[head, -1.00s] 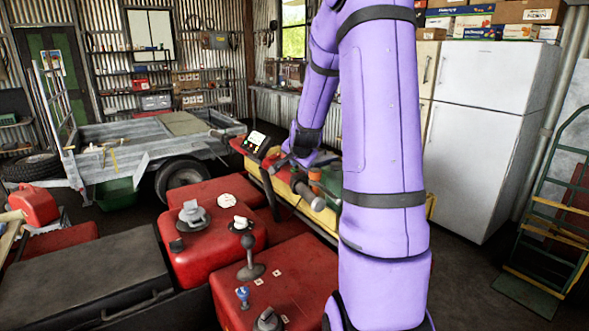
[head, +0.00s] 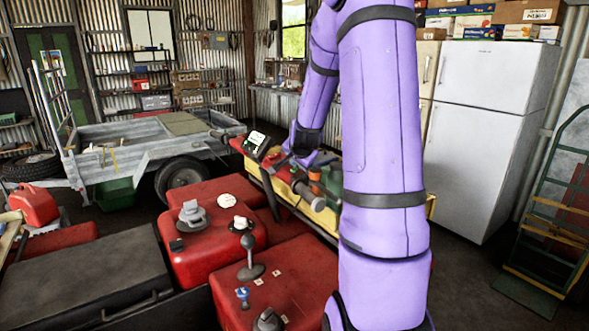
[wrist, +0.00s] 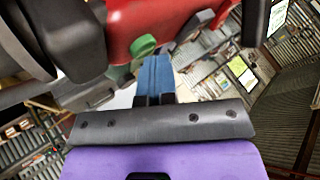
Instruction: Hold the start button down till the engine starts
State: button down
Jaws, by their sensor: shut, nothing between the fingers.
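A round green button (wrist: 143,45) sits on a red switch housing (wrist: 145,18) in the wrist view. I take it to be the start button, though no label is readable. My gripper (wrist: 155,62) has its blue fingers together and empty, with their tips just right of and below the green button. I cannot tell whether the tips touch it.
A dark handlebar grip (wrist: 62,35) is close on the left in the wrist view.

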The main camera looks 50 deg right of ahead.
aim_at(296, 169)
jog(key=shift+r, duration=0.1)
dwell(0.3)
jog(key=shift+r, duration=0.75)
jog(key=shift+r, duration=2.55)
